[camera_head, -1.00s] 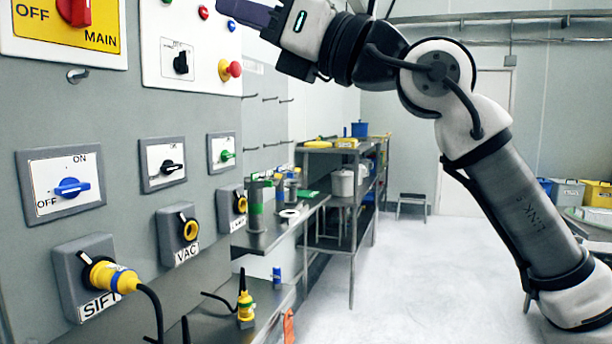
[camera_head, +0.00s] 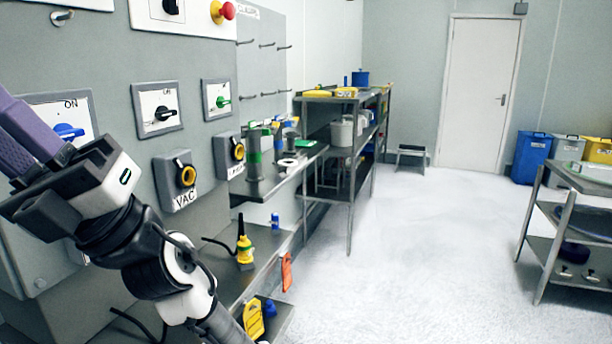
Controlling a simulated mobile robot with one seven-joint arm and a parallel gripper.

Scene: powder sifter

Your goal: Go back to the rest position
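My gripper (camera_head: 22,142) is at the left edge of the head view, with its purple fingers pointing up and left. The fingertips run out of the picture, so I cannot tell whether they are apart or together. I see nothing held in the visible part. My gripper is in front of the grey control panel (camera_head: 110,60) and hides part of the blue ON/OFF switch (camera_head: 68,131). My arm bends down from it to the bottom edge. The SIFT socket is hidden or out of view.
The VAC socket (camera_head: 187,175) is right of my gripper. A shelving rack (camera_head: 350,205) stands behind, and a steel cart (camera_head: 546,235) is at the right. The floor (camera_head: 430,260) between them is clear.

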